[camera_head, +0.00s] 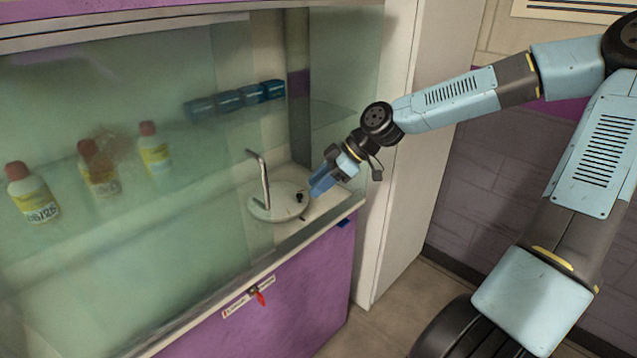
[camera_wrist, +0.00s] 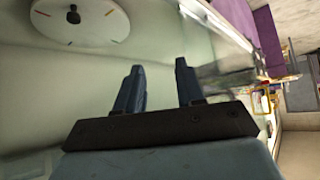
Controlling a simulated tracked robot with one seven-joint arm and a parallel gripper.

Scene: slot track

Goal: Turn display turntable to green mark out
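The display turntable (camera_head: 279,203) is a flat, pale round disc at the right end of the cabinet's lower level. It has a small dark knob (camera_head: 300,197) near its right side in the head view. In the wrist view the turntable (camera_wrist: 95,28) shows at the top left, partly cut off, with the knob (camera_wrist: 73,15) and small marks near its rim. One mark looks reddish; I cannot pick out a green one. My gripper (camera_head: 318,188) is just right of the disc. In the wrist view my gripper (camera_wrist: 160,66) has its blue fingers apart with nothing between them.
A bent metal handle (camera_head: 262,178) rises in front of the disc's left side. Glass covers the cabinet's left part, with several yellow bottles (camera_head: 154,152) behind it. Dark blue boxes (camera_head: 228,101) sit at the back. A pale side panel (camera_head: 400,160) stands right of the opening.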

